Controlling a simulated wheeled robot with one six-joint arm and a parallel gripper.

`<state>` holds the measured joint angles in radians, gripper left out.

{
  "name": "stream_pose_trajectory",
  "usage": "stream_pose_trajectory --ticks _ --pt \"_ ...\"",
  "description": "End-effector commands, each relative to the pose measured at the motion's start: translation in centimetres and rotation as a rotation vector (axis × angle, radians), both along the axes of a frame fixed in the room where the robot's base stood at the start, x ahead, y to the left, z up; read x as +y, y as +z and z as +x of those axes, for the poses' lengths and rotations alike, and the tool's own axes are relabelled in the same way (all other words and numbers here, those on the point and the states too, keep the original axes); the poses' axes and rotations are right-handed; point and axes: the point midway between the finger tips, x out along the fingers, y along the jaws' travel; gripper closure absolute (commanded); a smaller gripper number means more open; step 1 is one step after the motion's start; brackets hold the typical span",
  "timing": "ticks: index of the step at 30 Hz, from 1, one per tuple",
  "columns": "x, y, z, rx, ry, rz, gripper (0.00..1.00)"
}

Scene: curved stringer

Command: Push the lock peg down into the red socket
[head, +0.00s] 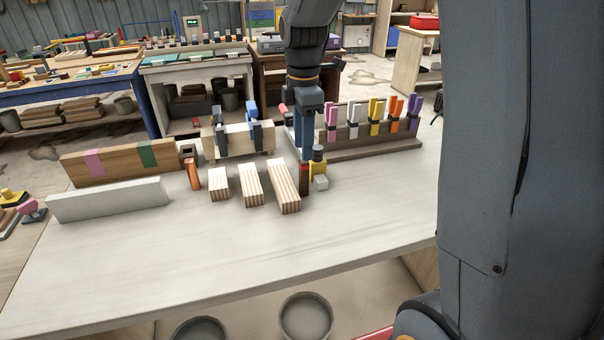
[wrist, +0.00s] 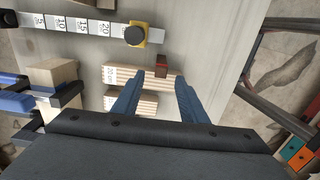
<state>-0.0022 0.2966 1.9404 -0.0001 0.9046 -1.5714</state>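My gripper (head: 303,158) points down over the bench; its blue fingers are spread in the wrist view (wrist: 161,76), with nothing clasped between them. A small red block (wrist: 162,66), probably the red socket, lies just beyond the fingertips, between their lines; it also shows below the fingers in the head view (head: 303,174). Beside it is a yellow block (wrist: 146,36) with a round black knob (wrist: 135,35), on a white numbered rail (wrist: 75,25). The knob stands upright in the head view (head: 318,153). I cannot tell whether it is the lock peg.
Striped wooden pieces (head: 283,186) stand left of my gripper. A clamped wooden block (head: 238,138) is behind them. A rack (head: 365,134) of coloured clamps stands to the right. A long white block (head: 110,199) lies at the left. The front of the bench (head: 250,250) is clear.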

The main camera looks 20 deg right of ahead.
Motion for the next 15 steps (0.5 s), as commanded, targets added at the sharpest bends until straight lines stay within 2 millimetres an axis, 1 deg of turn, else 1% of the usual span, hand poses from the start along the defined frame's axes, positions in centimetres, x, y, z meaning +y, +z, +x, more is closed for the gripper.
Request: stream_pose_trajectory --ticks 3,8,15 --pt "0.0 -1.3 -0.1 0.003 -0.001 0.0 0.61" --pt "-0.1 -2.7 -0.2 0.005 -0.002 0.0 0.61" --pt "-0.2 -5.8 -0.2 0.004 -0.003 0.0 0.61"
